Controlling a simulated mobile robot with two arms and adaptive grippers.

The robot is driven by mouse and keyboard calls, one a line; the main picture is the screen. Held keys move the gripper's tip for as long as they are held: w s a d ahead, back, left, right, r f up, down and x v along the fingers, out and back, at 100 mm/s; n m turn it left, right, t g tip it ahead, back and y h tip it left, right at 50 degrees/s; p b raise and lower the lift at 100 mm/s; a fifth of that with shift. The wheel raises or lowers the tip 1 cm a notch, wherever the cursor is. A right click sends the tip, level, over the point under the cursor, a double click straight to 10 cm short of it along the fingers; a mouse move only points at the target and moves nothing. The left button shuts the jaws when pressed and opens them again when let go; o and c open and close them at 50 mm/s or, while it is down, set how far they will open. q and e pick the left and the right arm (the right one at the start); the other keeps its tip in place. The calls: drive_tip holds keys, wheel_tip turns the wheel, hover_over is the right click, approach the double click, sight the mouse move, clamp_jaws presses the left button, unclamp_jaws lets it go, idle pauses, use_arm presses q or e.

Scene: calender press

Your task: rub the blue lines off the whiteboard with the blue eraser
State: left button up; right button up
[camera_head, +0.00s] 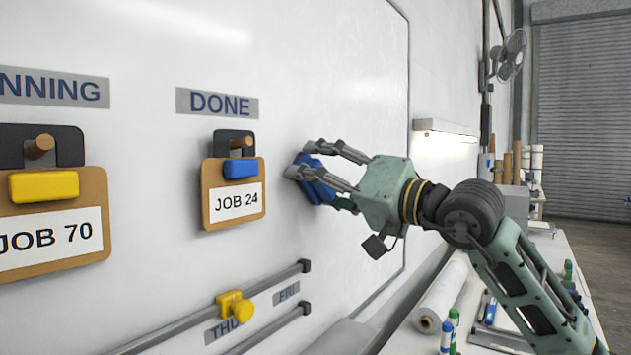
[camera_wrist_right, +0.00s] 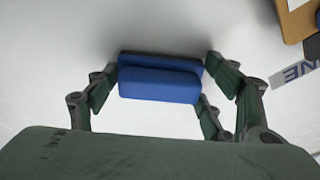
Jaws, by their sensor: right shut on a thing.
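The whiteboard (camera_head: 330,95) fills the left and middle of the head view. My right gripper (camera_head: 316,172) is at the board, to the right of the JOB 24 clipboard, shut on the blue eraser (camera_head: 318,190). The eraser also shows in the right wrist view (camera_wrist_right: 160,84), between the fingers, with its far side against or very close to the board. I see no blue lines on the visible board; the patch behind the eraser and gripper is hidden. My left gripper is not in view.
The JOB 24 clipboard (camera_head: 233,193) and JOB 70 clipboard (camera_head: 50,225) hang on the board. Below are grey rails with a yellow slider (camera_head: 235,306). A bench at lower right carries a paper roll (camera_head: 440,295) and markers (camera_head: 447,335). The board right of the gripper is clear.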

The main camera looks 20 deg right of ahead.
sight(337, 174)
drive_tip(key=shift+w+d+p, duration=0.45)
drive_tip(key=shift+w+d, duration=0.65)
drive_tip(key=shift+d, duration=0.3)
drive_tip(key=shift+w+d+p, duration=0.5)
drive_tip(key=shift+w+d, duration=0.55)
drive_tip(key=shift+d, duration=0.25)
drive_tip(key=shift+w+d+p, duration=0.5)
drive_tip(key=shift+w+d, duration=0.5)
drive_tip(key=shift+d, duration=0.3)
drive_tip(key=shift+s+d+f+b, duration=0.15)
drive_tip(key=shift+s+d+b, duration=0.2)
drive_tip(key=shift+s+b, duration=0.1)
drive_tip(key=b+v, duration=0.1)
drive_tip(key=v, duration=0.1)
drive_tip(key=b+v, duration=0.1)
drive_tip(key=v, duration=0.1)
drive_tip(key=shift+s+d+r, duration=0.3)
drive_tip(key=shift+d+r, duration=0.05)
